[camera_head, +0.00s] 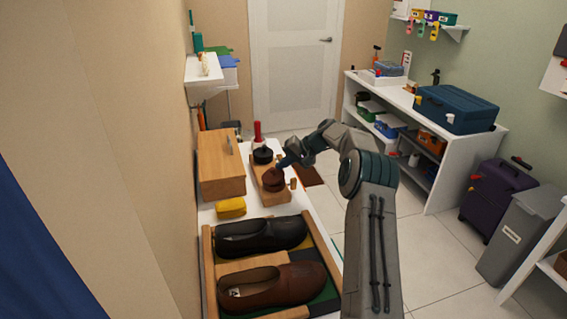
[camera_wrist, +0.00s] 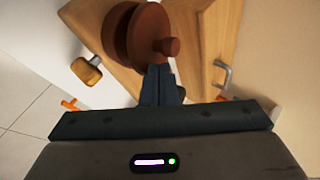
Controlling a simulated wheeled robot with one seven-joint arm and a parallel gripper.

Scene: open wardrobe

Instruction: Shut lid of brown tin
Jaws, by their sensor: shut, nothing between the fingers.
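The brown tin (camera_head: 273,182) stands on a wooden board on the white bench, and it also shows in the wrist view (camera_wrist: 116,30). Its round brown lid (camera_wrist: 142,35) shows in the wrist view as a second disc overlapping the tin's disc, with a small knob (camera_wrist: 172,47) on its near edge. I cannot tell how far the lid stands open. My gripper (camera_head: 281,164) is at the tin's far right side in the head view. In the wrist view its shut, empty fingers (camera_wrist: 158,72) are right beside the lid and knob; contact is unclear.
A black tin (camera_head: 262,155) and red-handled tool (camera_head: 257,133) stand just behind. A wooden box (camera_head: 221,165) is on the left, with a yellow block (camera_head: 231,208) in front.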

